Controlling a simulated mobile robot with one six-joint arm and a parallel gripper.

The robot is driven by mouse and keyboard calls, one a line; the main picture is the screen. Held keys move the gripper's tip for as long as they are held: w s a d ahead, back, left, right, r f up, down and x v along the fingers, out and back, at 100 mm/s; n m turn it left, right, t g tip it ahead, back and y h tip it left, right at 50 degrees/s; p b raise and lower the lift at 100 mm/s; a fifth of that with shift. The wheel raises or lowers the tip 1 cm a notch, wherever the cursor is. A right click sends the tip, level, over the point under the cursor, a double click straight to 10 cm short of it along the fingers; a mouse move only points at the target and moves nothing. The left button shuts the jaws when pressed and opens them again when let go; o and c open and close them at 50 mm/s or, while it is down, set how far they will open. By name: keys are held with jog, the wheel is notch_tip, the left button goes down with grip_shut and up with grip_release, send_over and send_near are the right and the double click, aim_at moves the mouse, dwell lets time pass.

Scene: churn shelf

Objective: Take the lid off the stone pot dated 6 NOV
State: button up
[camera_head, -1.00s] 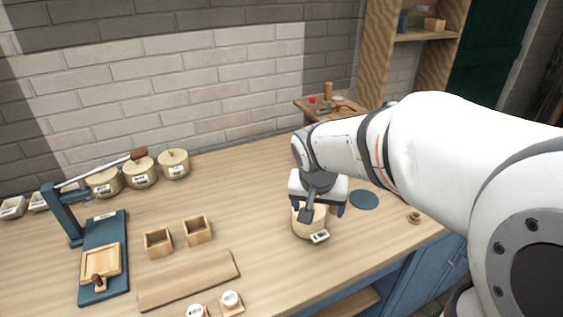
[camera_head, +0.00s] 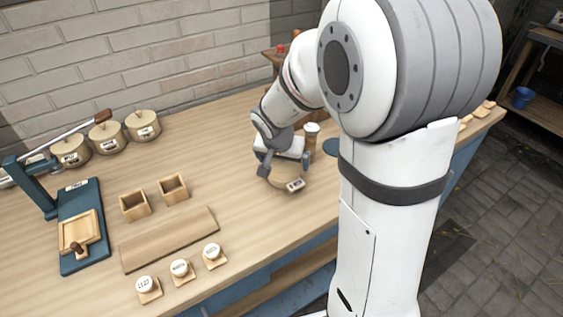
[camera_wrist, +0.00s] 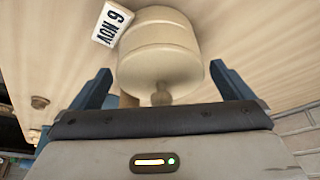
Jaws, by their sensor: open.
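The stone pot (camera_head: 283,177) is cream coloured and stands at the right part of the bench, largely covered by my gripper in the head view. No contact with the knob shows. In the head view my gripper (camera_head: 284,158) is right over the pot.
Several lidded pots (camera_head: 143,125) stand at the back left. A blue press (camera_head: 82,215), two small wooden boxes (camera_head: 173,188), a board (camera_head: 170,238) and several white-topped pieces (camera_head: 181,268) lie left and in front. A white-topped container (camera_head: 311,130) stands close behind my gripper.

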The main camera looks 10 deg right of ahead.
jog(key=shift+c, duration=0.3)
jog(key=c, duration=0.9)
